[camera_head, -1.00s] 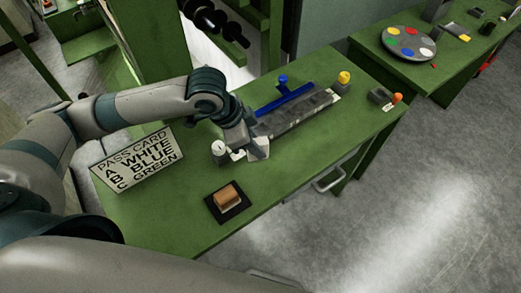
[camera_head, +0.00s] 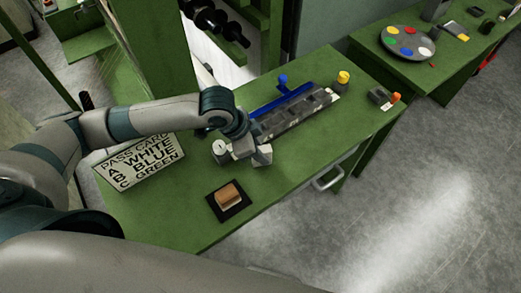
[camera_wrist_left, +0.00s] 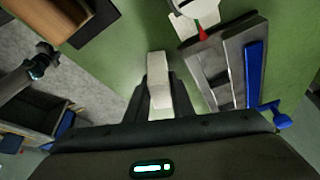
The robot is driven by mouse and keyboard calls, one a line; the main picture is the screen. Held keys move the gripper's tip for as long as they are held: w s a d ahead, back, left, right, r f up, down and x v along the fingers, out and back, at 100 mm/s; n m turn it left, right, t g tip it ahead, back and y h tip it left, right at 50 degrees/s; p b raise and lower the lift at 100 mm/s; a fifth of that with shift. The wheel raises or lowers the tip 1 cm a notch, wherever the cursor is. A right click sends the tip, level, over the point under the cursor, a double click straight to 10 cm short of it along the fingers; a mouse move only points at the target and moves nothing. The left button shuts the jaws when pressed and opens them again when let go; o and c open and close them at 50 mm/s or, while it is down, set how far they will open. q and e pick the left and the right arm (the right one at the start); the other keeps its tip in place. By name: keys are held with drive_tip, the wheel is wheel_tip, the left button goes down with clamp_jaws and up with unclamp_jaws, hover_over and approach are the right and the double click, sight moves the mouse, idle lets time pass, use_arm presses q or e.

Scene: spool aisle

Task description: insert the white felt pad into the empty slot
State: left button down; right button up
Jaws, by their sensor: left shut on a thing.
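The white felt pad (camera_wrist_left: 158,75) is a pale block in the left wrist view. My left gripper (camera_head: 252,156) is shut on it, with a dark finger on each side. It is over the green table, at the near left end of the grey slotted holder (camera_head: 297,118). In the left wrist view the holder (camera_wrist_left: 213,62) lies to the right of the pad and apart from it. Its long blue bar (camera_wrist_left: 254,72) runs along one side. I cannot tell which slot is empty. My right gripper is not in view.
A pass card (camera_head: 140,160) reads A white, B blue, C green. A brown block (camera_head: 228,195) sits on a black mat near the table's front edge. A white round piece (camera_head: 220,147) stands beside the gripper. A yellow-topped piece (camera_head: 343,78) stands at the holder's far end.

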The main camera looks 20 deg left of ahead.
use_arm(q)
drive_tip(key=shift+f, duration=0.1)
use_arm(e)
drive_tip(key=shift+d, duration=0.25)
use_arm(q)
drive_tip(key=c, duration=1.5)
unclamp_jaws()
drive_tip(key=shift+c, duration=0.2)
drive_tip(key=b+v, duration=0.1)
drive_tip(key=v, duration=1.1)
drive_tip(key=shift+b, duration=0.35)
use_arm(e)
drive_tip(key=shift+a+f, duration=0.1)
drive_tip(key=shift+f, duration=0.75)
use_arm(q)
drive_tip(key=shift+w, duration=0.1)
